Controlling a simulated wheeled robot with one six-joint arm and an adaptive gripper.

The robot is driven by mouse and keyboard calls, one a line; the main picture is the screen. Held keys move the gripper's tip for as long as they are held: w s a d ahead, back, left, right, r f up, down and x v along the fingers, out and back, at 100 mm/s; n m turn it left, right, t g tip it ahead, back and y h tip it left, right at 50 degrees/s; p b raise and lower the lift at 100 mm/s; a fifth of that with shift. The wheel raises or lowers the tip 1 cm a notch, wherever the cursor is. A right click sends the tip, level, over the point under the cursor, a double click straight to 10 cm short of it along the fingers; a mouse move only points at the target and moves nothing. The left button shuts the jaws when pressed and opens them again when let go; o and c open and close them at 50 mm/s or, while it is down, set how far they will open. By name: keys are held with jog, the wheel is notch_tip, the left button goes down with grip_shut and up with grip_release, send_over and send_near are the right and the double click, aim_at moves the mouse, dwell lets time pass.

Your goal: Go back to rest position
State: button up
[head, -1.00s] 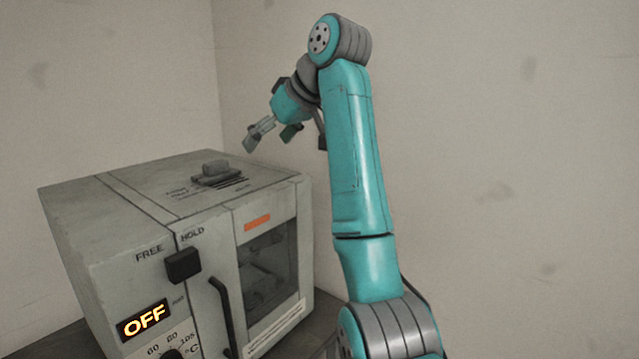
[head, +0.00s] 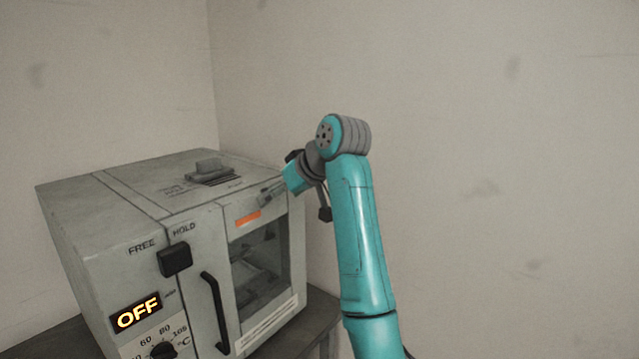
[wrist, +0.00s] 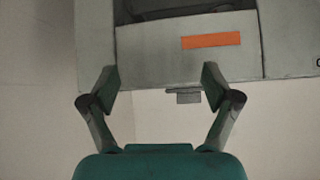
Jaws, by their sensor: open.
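My gripper (head: 272,192) is in front of the upper door area of the oven (head: 110,225) in the head view. In the wrist view my gripper (wrist: 158,85) has its two fingers spread apart with nothing between them. The oven front with its orange label (wrist: 211,41) lies beyond the fingertips there. The orange label (head: 248,219) also shows in the head view, just below the gripper. My arm stands bent to the right of the oven.
The oven has a black door handle (head: 215,312), a black knob (head: 175,259) by FREE and HOLD, and a display reading OFF (head: 137,313). A grey block (head: 209,170) sits on its top. It stands on a dark table (head: 318,312). Open space lies right of my arm.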

jog(key=s+d+f+m+t, duration=0.1)
jog(key=d+f, duration=0.1)
jog(key=f, duration=0.8)
jog(key=s+d+f+m+t+h, duration=0.1)
jog(key=d+f, duration=0.2)
jog(key=f, duration=0.7)
jog(key=s+d+f+m, duration=0.2)
jog(key=f, duration=0.7)
jog(key=s+d+f+m+t+h, duration=0.1)
jog(key=s+d+f, duration=0.4)
jog(key=s+f, duration=0.35)
jog(key=s+d+f+m+t+h, duration=0.15)
jog(key=s+d+f, duration=0.25)
jog(key=s+f, duration=0.5)
jog(key=s+d+f+m+t+h, duration=0.15)
jog(key=s+d, duration=0.25)
jog(key=s, duration=0.8)
jog(key=s+d+f+t+h, duration=0.15)
jog(key=s+d, duration=0.25)
jog(key=s, duration=0.8)
jog(key=s+d+r, duration=0.1)
jog(key=s+r, duration=0.5)
jog(key=s, duration=0.3)
jog(key=s+d+r, duration=0.1)
jog(key=s+r, duration=0.5)
jog(key=s, duration=0.4)
jog(key=shift+d+r+m+t, duration=0.35)
jog(key=shift+d+r+m, duration=0.05)
